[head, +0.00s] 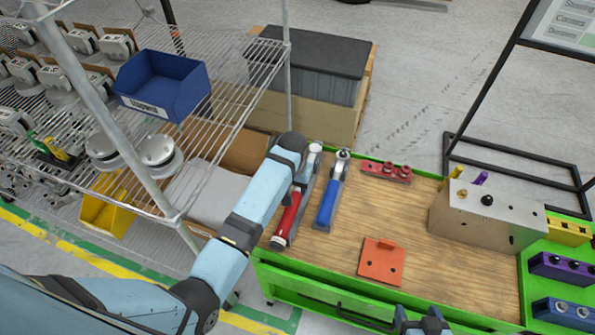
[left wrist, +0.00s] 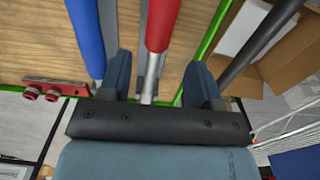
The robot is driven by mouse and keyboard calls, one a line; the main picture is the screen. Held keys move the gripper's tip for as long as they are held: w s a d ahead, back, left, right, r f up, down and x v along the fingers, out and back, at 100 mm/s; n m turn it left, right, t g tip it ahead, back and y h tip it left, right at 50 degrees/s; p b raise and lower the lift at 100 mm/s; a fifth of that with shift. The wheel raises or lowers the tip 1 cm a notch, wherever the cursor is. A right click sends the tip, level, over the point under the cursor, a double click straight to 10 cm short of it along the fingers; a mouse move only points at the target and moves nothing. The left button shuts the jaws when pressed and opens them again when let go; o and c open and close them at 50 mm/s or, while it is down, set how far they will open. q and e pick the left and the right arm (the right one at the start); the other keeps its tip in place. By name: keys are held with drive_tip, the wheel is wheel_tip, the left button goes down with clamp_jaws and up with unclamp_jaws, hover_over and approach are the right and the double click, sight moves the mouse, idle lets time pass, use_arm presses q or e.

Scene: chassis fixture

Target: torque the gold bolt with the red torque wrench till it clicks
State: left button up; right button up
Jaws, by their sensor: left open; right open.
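The red torque wrench (head: 287,222) lies on the wooden bench top at its left side, its silver head toward the back. My left gripper (head: 299,172) is over it, partly hidden by my own arm. In the left wrist view the open fingers (left wrist: 160,80) stand either side of the wrench's silver shaft, just beyond the red handle (left wrist: 162,25); contact cannot be told. A gold-yellow piece (head: 454,175), possibly the gold bolt, shows at the back edge of the metal block (head: 470,225). My right gripper (head: 424,321) is open and empty at the bottom edge.
A blue wrench (head: 327,204) lies close right of the red one. A red socket rail (head: 386,172) and an orange plate (head: 381,261) are on the bench. A purple piece (head: 481,178) stands beside the gold-yellow one. Yellow, purple and blue blocks (head: 562,268) are at right. A wire shelf (head: 225,125) stands left.

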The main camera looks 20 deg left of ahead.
sight(294, 200)
use_arm(q)
drive_tip(key=shift+s+f, duration=0.1)
drive_tip(key=shift+f, duration=0.3)
wheel_tip(294, 200, down, 7)
drive_tip(key=shift+f+b, duration=0.1)
drive_tip(key=shift+b, duration=0.4)
drive_tip(key=shift+f+b, duration=0.35)
drive_tip(key=shift+f, duration=0.6)
use_arm(e)
drive_tip(key=shift+s+f+n, duration=0.1)
drive_tip(key=shift+f+n, duration=0.2)
drive_tip(key=shift+f, duration=0.15)
use_arm(q)
clamp_jaws()
drive_tip(key=shift+r+p, duration=0.95)
drive_tip(key=shift+r, duration=2.65)
use_arm(e)
drive_tip(key=shift+r, duration=0.75)
use_arm(q)
drive_tip(key=shift+r, duration=0.1)
